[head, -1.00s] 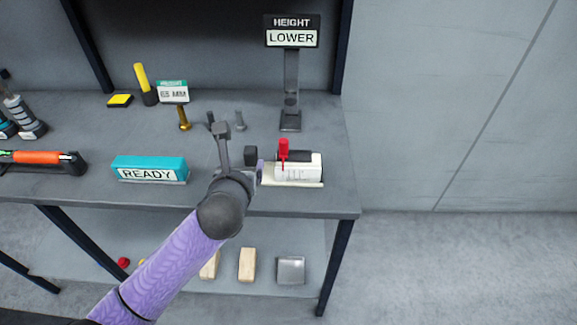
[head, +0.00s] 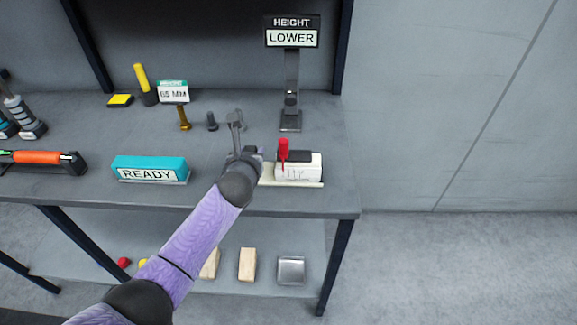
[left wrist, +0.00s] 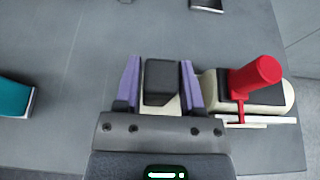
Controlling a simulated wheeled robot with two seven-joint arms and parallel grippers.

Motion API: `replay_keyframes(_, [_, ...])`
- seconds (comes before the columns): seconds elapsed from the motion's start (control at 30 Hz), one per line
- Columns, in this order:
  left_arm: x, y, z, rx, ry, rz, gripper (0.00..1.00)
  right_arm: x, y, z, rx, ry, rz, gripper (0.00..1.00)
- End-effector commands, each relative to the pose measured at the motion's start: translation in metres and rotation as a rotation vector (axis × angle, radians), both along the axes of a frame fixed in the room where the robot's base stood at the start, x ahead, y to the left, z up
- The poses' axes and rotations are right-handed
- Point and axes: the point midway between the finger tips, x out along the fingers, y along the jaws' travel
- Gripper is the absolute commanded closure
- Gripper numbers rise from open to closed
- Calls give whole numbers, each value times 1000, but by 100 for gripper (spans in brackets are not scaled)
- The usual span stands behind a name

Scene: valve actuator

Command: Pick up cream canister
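In the left wrist view, a cream-bodied piece with a dark square top (left wrist: 162,82), which looks like the cream canister, stands between the purple fingers of my left gripper (left wrist: 160,64). The fingers are spread on either side of it, with narrow gaps showing; firm contact cannot be made out. In the head view my left gripper (head: 246,158) is over the bench's front part, just left of the cream unit, and its wrist hides most of the canister. My right gripper is not in view.
Close right stands a cream unit (head: 299,172) with a red handle (head: 283,150), which also shows in the left wrist view (left wrist: 257,72). A teal READY block (head: 150,169) is at left. A HEIGHT sign (head: 292,38) reads LOWER. Bolts (head: 184,118) stand behind.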

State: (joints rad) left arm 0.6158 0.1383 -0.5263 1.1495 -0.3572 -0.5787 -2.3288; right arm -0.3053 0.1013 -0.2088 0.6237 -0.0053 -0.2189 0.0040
Motion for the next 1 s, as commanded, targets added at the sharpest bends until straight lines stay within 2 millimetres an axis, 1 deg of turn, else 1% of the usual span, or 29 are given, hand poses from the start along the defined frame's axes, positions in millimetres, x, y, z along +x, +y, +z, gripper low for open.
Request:
replay_keyframes(0.03, [0, 0, 0, 0, 0, 0, 62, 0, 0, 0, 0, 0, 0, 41])
replay_keyframes(0.07, [0, 0, 0, 0, 0, 0, 68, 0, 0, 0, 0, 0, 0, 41])
replay_keyframes(0.1, [0, 0, 0, 0, 0, 0, 77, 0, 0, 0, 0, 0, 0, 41])
replay_keyframes(0.17, [0, 0, 0, 0, 0, 0, 90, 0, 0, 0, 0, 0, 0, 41])
replay_keyframes(0.2, [0, 0, 0, 0, 0, 0, 98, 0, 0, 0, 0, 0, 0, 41])
replay_keyframes(0.23, [0, 0, 0, 0, 0, 0, 100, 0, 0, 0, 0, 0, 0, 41])
replay_keyframes(1.0, [0, 0, 0, 0, 1, 1, 100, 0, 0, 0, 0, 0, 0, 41])
